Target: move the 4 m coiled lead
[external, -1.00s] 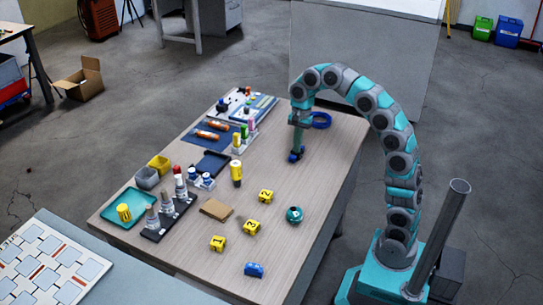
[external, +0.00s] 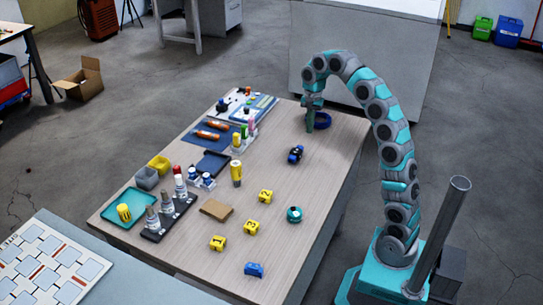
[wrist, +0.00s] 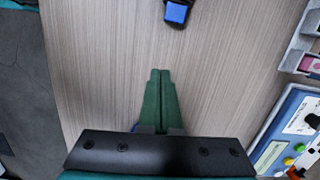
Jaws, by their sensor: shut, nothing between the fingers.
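The coiled lead appears to be the blue ring (external: 323,121) lying near the far right end of the wooden table. My gripper (external: 309,129) is just left of the ring and partly in front of it in the external view. In the wrist view the green fingers of my gripper (wrist: 158,72) are pressed together with nothing between them. A sliver of blue (wrist: 134,128) shows beside the fingers, mostly hidden by the dark gripper mount. I cannot tell whether the fingers touch the coil.
A small blue-and-black item (external: 295,154) lies nearer on the table; it also shows in the wrist view (wrist: 176,12). Yellow numbered blocks (external: 265,196), a teal round item (external: 294,214) and a blue block (external: 254,269) lie nearer. Trays and bottles line the left side.

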